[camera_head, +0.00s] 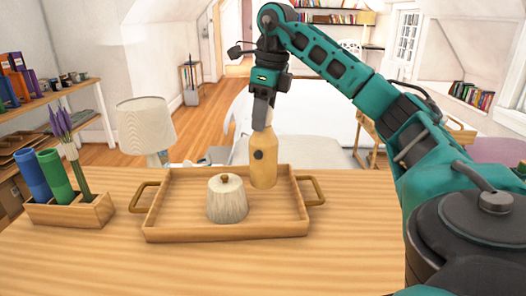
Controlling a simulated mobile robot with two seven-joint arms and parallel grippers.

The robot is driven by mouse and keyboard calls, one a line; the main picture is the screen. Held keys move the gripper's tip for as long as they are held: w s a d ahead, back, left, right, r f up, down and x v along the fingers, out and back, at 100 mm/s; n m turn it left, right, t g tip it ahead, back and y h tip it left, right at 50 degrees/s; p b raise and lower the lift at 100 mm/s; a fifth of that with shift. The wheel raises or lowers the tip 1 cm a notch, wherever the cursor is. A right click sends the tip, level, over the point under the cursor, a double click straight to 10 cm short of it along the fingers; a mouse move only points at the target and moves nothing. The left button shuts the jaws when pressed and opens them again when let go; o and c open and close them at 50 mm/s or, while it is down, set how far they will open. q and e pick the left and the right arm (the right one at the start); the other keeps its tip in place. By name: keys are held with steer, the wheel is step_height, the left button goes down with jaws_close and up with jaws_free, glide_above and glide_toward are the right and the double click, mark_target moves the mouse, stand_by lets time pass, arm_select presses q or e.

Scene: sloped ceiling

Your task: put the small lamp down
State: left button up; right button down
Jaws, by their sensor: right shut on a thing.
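My right gripper (262,122) reaches in from the right and points down. It is shut on the neck of a tan, bottle-shaped thing (265,165) with a dark round spot, held upright. Its base is over the back right part of a wooden tray (175,235); I cannot tell whether it touches the tray floor. A lamp with a white shade (146,125) stands at the back left, beyond the tray, its foot partly hidden. The held thing does not look clearly like a lamp. My left gripper is out of view.
A pale ribbed lidded pot (227,202) stands in the tray, left of the held thing. A wooden box (68,211) with blue and green cylinders and purple flowers stands at the table's left. The wooden tabletop (200,268) is clear in front of the tray.

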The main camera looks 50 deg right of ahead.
mark_target(263, 137)
steer(key=shift+f, duration=0.7)
step_height(263, 137, down, 4)
steer(key=shift+r+b, duration=0.2)
steer(key=shift+b, duration=0.35)
steer(key=shift+f, duration=0.25)
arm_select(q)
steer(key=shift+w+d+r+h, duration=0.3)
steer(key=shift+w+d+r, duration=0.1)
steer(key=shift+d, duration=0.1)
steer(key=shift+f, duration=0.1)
arm_select(e)
steer(key=shift+f, duration=0.1)
steer(key=c, duration=0.6)
jaws_free()
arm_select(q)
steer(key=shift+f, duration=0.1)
arm_select(e)
steer(key=shift+o, duration=0.2)
